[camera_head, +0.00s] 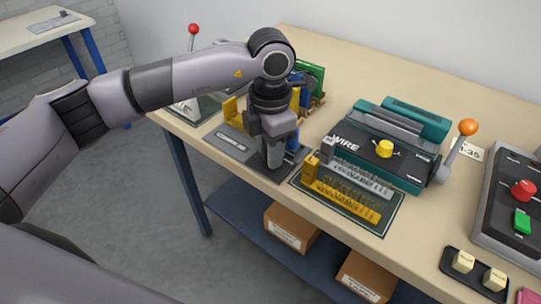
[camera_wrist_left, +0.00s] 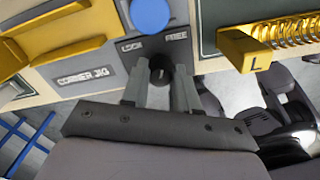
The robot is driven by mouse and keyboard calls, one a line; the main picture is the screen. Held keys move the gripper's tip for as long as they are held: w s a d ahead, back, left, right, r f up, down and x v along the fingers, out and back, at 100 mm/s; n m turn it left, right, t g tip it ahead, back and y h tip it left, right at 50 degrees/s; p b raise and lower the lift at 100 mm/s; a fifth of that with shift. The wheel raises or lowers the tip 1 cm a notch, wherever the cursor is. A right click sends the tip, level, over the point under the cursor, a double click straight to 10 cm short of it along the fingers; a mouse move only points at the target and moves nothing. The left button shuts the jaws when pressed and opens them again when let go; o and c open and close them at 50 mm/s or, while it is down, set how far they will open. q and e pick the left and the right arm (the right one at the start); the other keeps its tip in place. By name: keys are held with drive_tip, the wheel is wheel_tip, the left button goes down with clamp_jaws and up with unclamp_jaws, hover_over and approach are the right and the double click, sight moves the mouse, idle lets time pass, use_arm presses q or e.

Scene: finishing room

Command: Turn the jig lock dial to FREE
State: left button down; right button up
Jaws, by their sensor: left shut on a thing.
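The corner jig (camera_head: 235,143) is a dark grey plate near the table's left front edge; its label (camera_wrist_left: 83,75) shows in the left wrist view. The jig lock dial (camera_wrist_left: 161,70) is a small dark round knob, below and between the printed words LOCK (camera_wrist_left: 133,45) and FREE (camera_wrist_left: 176,37). Which word it points to cannot be told. My left gripper (camera_head: 275,158) reaches down over the jig and hides the dial in the head view. In the left wrist view its fingers (camera_wrist_left: 160,76) are shut on the dial, one on each side. My right gripper is not in view.
A blue round part (camera_wrist_left: 150,14) and yellow blocks (camera_wrist_left: 60,30) lie close to the dial. The spring board (camera_head: 388,217) is just right of the jig. Further right are the teal WIRE machine (camera_head: 402,168) with an orange-knobbed lever (camera_head: 468,127) and a button box (camera_head: 490,215).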

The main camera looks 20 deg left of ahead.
use_arm(q)
drive_tip(key=shift+m+b, duration=0.65)
drive_tip(key=shift+m, duration=0.55)
drive_tip(key=shift+m+b, duration=0.35)
drive_tip(key=shift+m, duration=0.35)
drive_tip(key=shift+r+m, duration=0.1)
drive_tip(key=shift+m, duration=0.2)
drive_tip(key=c, duration=0.9)
unclamp_jaws()
drive_tip(key=shift+o, duration=0.2)
